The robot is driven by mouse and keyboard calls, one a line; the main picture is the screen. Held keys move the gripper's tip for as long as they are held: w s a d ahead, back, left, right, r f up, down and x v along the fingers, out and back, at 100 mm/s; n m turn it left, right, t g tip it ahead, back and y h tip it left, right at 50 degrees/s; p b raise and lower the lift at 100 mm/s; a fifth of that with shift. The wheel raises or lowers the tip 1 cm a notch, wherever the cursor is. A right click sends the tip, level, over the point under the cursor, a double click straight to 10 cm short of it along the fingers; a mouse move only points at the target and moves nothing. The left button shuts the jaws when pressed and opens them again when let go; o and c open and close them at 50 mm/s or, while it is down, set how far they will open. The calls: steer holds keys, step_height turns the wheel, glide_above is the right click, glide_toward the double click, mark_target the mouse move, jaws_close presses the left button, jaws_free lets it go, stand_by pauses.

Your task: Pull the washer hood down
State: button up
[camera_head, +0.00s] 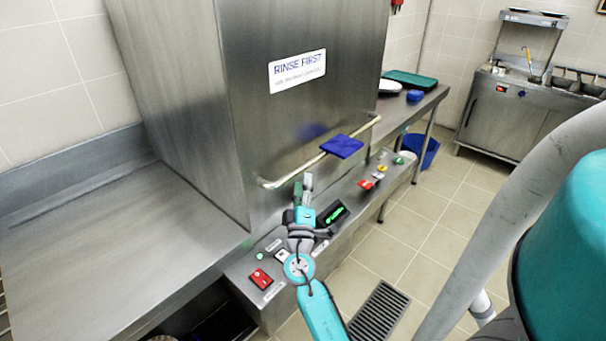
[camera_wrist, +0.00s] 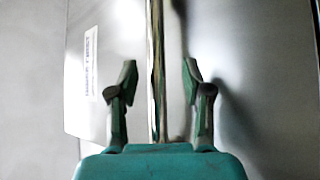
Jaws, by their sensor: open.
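The washer hood (camera_head: 200,90) is a large brushed-steel box with a "RINSE FIRST" label (camera_head: 297,70). A pale bar handle (camera_head: 367,128) runs along the low front of the hood, with a blue pad (camera_head: 342,146) at it. My gripper (camera_head: 303,183) is open near the left part of the bar. In the wrist view the bar (camera_wrist: 157,50) runs upright in the picture between the two spread fingers of my gripper (camera_wrist: 160,78). Neither finger visibly touches it. The hood's lower edge looks close to counter level; I cannot tell whether there is a gap.
A steel counter (camera_head: 80,250) is at the left. A table with a green tray (camera_head: 410,78) stands behind at right. A blue bucket (camera_head: 425,152) is on the floor.

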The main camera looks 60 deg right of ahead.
steer(key=v, duration=0.6)
steer(key=shift+s+a, duration=0.2)
steer(key=shift+a, duration=0.15)
steer(key=shift+f, duration=0.15)
